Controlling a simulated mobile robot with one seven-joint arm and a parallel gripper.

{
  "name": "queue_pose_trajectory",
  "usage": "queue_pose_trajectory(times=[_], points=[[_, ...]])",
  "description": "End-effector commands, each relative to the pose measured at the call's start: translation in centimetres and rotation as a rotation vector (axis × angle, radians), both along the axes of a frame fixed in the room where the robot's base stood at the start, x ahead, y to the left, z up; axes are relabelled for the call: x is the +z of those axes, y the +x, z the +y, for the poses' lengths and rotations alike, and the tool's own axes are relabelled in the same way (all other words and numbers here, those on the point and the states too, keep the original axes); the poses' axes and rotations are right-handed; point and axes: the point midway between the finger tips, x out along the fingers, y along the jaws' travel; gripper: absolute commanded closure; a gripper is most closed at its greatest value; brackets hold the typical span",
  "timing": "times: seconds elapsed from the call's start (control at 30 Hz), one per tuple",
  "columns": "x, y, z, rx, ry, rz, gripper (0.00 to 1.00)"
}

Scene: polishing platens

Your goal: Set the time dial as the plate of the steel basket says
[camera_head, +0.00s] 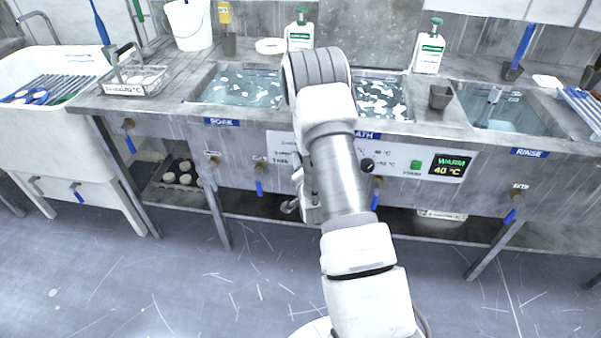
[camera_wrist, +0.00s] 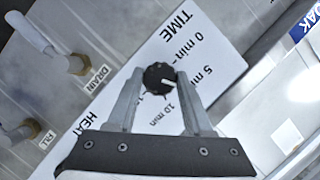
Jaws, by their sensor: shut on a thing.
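The black time dial (camera_wrist: 158,78) sits on a white panel in the wrist view, under the word TIME with marks 0 min, 5 min and 10 min. My gripper (camera_wrist: 156,84) is shut on the dial, one finger on each side. In the head view my arm hides the dial. The steel basket (camera_head: 134,80) stands on the counter at the upper left with pale discs in it. Its plate (camera_head: 124,90) has small print ending in 40 °C; the time part is too small to read surely.
The panel also has a black knob (camera_head: 367,165), a green button (camera_head: 416,165) and a display (camera_head: 447,166) reading WARM 40 °C. Valve handles marked DRAIN (camera_wrist: 97,78) and FILL lie left of the dial in the wrist view. Basins line the counter.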

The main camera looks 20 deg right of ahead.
Motion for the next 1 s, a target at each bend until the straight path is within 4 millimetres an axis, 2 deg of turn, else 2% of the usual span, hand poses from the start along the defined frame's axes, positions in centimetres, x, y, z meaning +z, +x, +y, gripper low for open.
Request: queue_pose_trajectory(times=[0.03, 0.7, 1.0], points=[[-0.78, -0.05, -0.19, -0.004, 0.037, -0.027, 1.00], [-0.92, -0.10, -0.14, 0.000, 0.554, -0.376, 1.00], [-0.80, -0.08, -0.06, 0.000, 0.721, -0.487, 1.00]])
